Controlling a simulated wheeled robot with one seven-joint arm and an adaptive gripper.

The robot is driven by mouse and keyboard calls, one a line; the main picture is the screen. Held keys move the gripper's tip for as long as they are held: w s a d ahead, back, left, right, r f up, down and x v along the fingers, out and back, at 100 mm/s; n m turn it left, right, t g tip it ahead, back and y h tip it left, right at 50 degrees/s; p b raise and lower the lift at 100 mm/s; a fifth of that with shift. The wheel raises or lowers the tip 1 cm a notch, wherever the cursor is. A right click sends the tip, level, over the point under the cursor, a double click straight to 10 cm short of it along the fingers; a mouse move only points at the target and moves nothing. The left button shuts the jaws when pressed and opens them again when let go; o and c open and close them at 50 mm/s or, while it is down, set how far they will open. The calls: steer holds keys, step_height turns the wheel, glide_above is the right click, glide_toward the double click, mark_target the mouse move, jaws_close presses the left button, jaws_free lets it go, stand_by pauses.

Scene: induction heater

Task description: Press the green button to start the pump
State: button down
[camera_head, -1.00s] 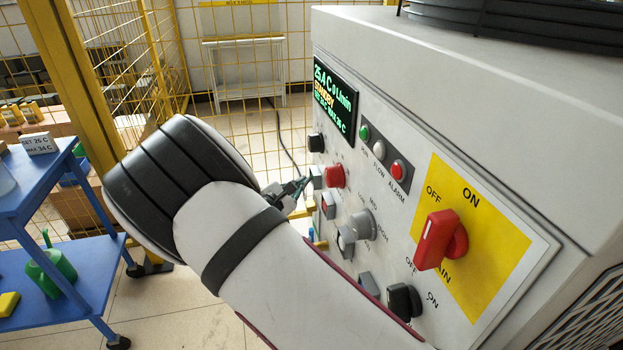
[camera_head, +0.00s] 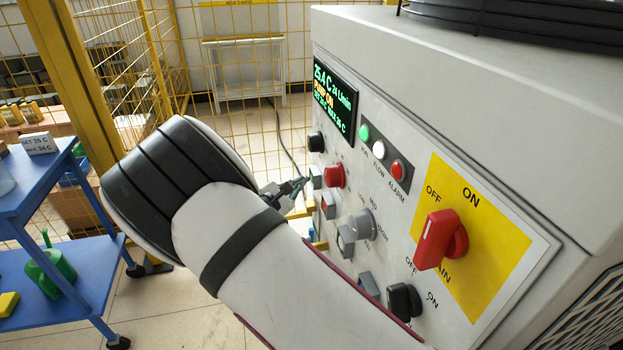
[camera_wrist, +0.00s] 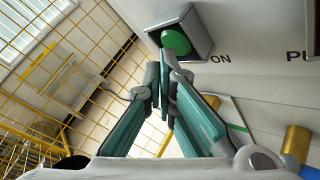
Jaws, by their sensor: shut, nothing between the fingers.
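The green button (camera_wrist: 176,42) sits in a square grey housing on the heater's panel, beside the printed word "ON", in the wrist view. My gripper (camera_wrist: 165,60) is shut and empty, its fingertips right at the lower edge of the button; I cannot tell whether they touch it. In the head view my gripper (camera_head: 300,183) is small, partly behind my arm, close to the panel's left edge. The display (camera_head: 334,100) shows "PUMP ON" and a flow reading in L/min. The green lamp (camera_head: 364,133) and the white flow lamp (camera_head: 379,150) look lit.
A blue cart (camera_head: 75,262) stands at the left. A yellow mesh fence (camera_head: 245,130) stands behind.

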steer(key=shift+s+a, duration=0.1)
steer(key=shift+a, duration=0.25)
steer(key=shift+s+a+b, duration=0.1)
steer(key=shift+s+a, duration=0.15)
steer(key=shift+a, duration=0.55)
steer(key=shift+s+a+b, duration=0.1)
steer(key=shift+s+a, duration=0.15)
steer(key=shift+a, duration=0.6)
steer(key=shift+s+a+b, duration=0.1)
steer(key=shift+s+a, duration=0.15)
steer(key=shift+a, duration=0.55)
steer(key=shift+a, duration=0.1)
steer(key=s+a+b, duration=0.2)
steer(key=s+a, duration=0.1)
steer(key=a, duration=0.7)
steer(key=shift+a+b, duration=0.15)
steer(key=shift+b, duration=0.2)
steer(key=shift+a, duration=0.1)
